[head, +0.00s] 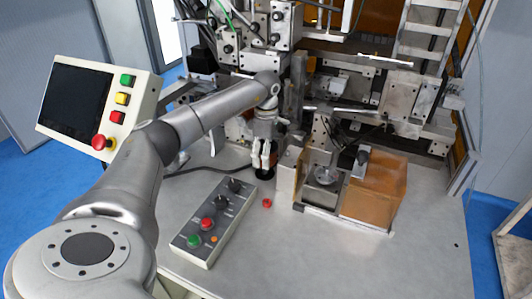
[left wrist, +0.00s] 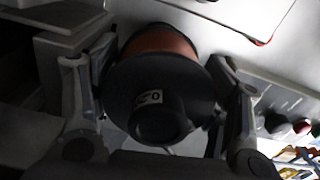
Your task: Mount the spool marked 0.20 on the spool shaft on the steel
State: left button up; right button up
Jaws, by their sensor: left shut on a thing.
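The spool (left wrist: 160,85) has black flanges and copper-coloured wire, and sits between the fingers of my left gripper in the left wrist view. Its white label (left wrist: 148,97) appears upside down and seems to read 0.20, the end being hard to read. In the head view my left gripper (head: 263,162) points down over the table and is shut on the spool. Only a dark part of the spool (head: 264,175) shows below the fingertips. I cannot tell whether it touches the table. I cannot make out the spool shaft for certain. My right gripper is not in view.
A grey control box (head: 213,222) with knobs and buttons lies in front of the gripper. A small red cap (head: 267,203) lies on the table. An orange-brown block (head: 373,190) stands to the right. The steel winder (head: 340,90) fills the back. The front right of the table (head: 350,260) is clear.

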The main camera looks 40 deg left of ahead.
pick_arm(q)
jog(key=shift+f, duration=0.25)
jog(key=shift+f+b, duration=0.3)
jog(key=shift+f, duration=0.1)
jog(key=shift+f, duration=0.3)
jog(key=shift+f+b, duration=0.35)
jog(key=shift+b, duration=0.1)
jog(key=shift+f, duration=0.35)
jog(key=shift+f+b, duration=0.6)
jog(key=shift+f, duration=0.1)
jog(key=o, duration=1.6)
jog(key=shift+c, duration=0.2)
